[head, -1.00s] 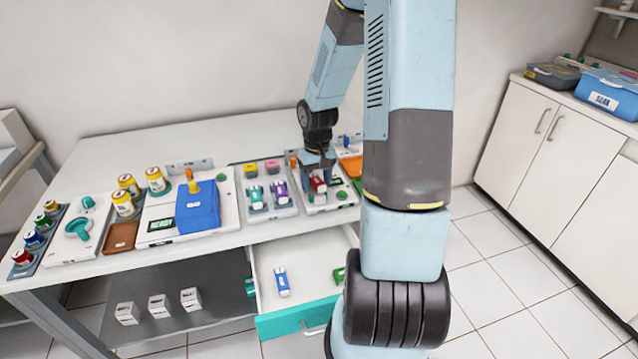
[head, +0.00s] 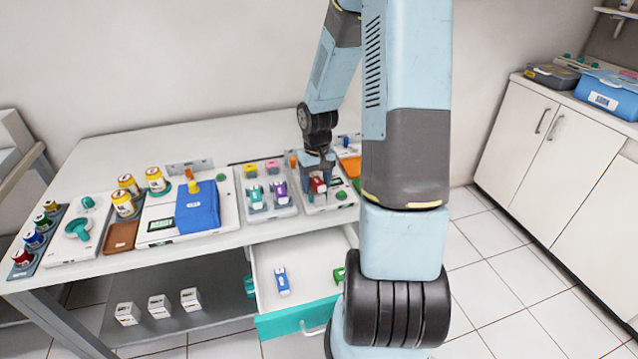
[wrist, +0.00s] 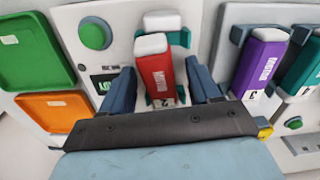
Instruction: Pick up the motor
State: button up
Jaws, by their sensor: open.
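A red motor (wrist: 157,72) with a pale cap and a white label lies in a teal holder (wrist: 161,102) on a white station with a green button and a small display. In the head view the red motor (head: 317,187) shows below my gripper (head: 318,180), partly hidden by it. My gripper (wrist: 161,85) is open in the wrist view, with one blue-grey finger on each side of the red motor. I cannot tell whether either finger touches it. A purple motor (wrist: 261,62) and a teal motor (wrist: 303,68) stand to the right in the wrist view.
A green tray (wrist: 28,50) and an orange tray (wrist: 52,108) lie left of the station in the wrist view. In the head view, a blue box (head: 197,208) stands on the table. An open drawer (head: 312,253) sticks out below the table edge.

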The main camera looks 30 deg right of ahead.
grip_shut()
dwell(0.5)
jog(key=shift+r, duration=0.1)
